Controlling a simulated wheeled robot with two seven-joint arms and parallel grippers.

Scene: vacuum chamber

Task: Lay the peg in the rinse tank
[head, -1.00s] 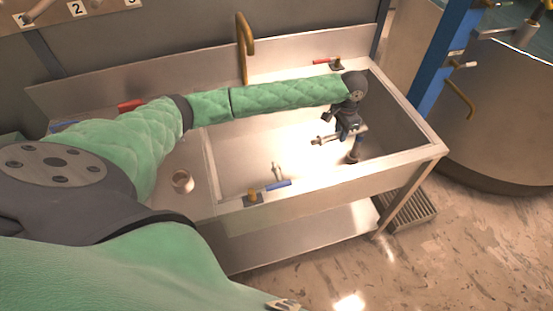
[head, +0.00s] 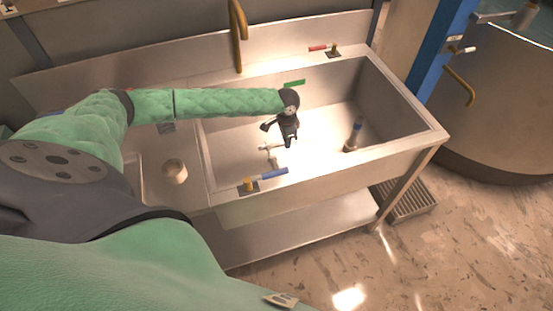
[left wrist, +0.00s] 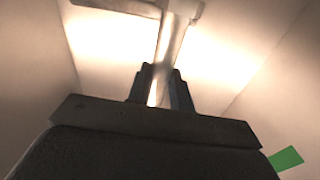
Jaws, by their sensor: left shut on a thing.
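A steel tank (head: 404,150), which fits the rinse tank, fills the middle of the head view. My left gripper (head: 285,142) reaches over its near-left part, pointing down. It is shut on a pale metal peg (head: 266,147), whose end sticks out to the left. In the left wrist view the peg (left wrist: 171,45) stands out between the fingers (left wrist: 160,85), with a crossbar at its far end. I cannot tell whether the peg touches the tank floor. My right gripper is not in view.
A dark standpipe with a blue band (head: 354,136) stands in the tank's right part. A small metal piece (head: 275,163) shows just below the peg. A blue-handled valve (head: 266,180) sits on the front rim, a red-handled one (head: 325,48) at the back, near a brass spout (head: 238,35).

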